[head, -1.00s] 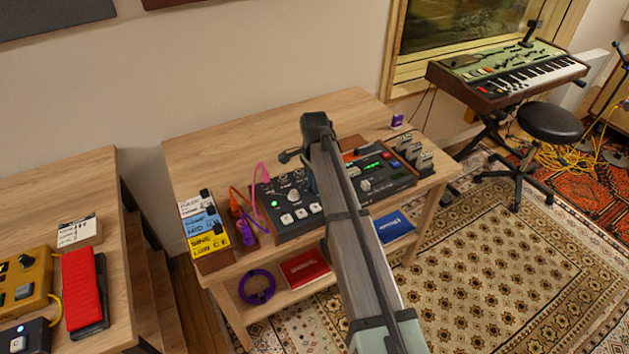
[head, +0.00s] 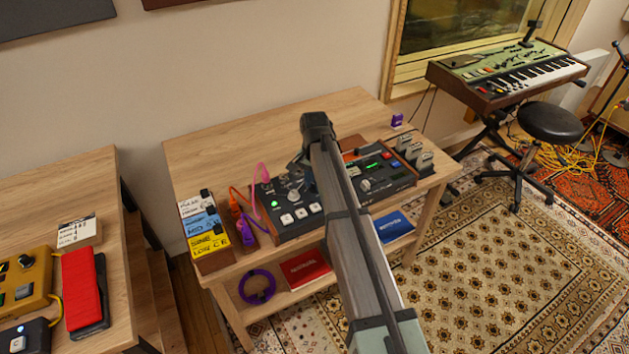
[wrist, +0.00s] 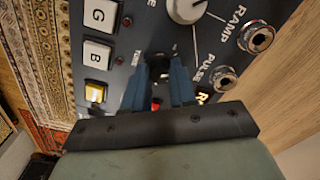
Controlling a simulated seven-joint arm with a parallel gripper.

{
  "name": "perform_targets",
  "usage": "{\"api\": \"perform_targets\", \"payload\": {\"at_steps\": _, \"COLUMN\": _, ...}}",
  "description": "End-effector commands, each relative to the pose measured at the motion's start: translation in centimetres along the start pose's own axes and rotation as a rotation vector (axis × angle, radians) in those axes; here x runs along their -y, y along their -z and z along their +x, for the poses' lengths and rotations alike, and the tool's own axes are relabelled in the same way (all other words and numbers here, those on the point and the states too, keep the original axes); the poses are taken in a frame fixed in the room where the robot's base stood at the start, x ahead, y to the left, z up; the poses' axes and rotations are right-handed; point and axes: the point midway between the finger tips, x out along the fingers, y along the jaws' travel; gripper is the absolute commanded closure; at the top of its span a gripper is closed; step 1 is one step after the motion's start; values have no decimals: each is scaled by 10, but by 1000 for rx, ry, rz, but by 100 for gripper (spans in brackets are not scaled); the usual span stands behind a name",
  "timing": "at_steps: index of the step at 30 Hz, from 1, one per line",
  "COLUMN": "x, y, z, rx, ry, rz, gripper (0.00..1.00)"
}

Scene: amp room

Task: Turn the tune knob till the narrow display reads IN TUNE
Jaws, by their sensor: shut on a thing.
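My gripper (wrist: 160,88) is shut at the dark blue panel (wrist: 140,20) beside the small TUNE label in the wrist view. The tune knob is hidden between its two blue-grey fingers, so its pointer does not show. In the head view the panel belongs to the left unit (head: 270,212) on the wooden table, and my arm covers its right part. A narrow display (head: 372,167) glows green right of my arm. Its text is too small to read.
A white-topped knob (wrist: 186,8), RAMP (wrist: 258,38) and PULSE (wrist: 224,79) jacks, and G (wrist: 100,14) and B (wrist: 97,54) buttons surround the fingers. Orange and pink cables (head: 256,180) rise at the unit's left. Bare tabletop (head: 235,145) lies behind.

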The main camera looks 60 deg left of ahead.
Motion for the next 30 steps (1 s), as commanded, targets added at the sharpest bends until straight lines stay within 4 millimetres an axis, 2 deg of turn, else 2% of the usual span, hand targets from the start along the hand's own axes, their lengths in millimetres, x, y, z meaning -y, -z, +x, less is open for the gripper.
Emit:
{"api": "perform_targets", "payload": {"at_steps": 15, "x": 0, "y": 0, "z": 0, "rx": 0, "ry": 0, "rz": -21, "gripper": 100}}
{"api": "perform_targets", "payload": {"at_steps": 16, "x": 0, "y": 0, "z": 0, "rx": 0, "ry": 0, "rz": -21, "gripper": 71}}
{"api": "perform_targets", "payload": {"at_steps": 23, "x": 0, "y": 0, "z": 0, "rx": 0, "ry": 0, "rz": -21, "gripper": 49}}
{"api": "perform_targets", "payload": {"at_steps": 30, "x": 0, "y": 0, "z": 0, "rx": 0, "ry": 0, "rz": -21, "gripper": 48}}
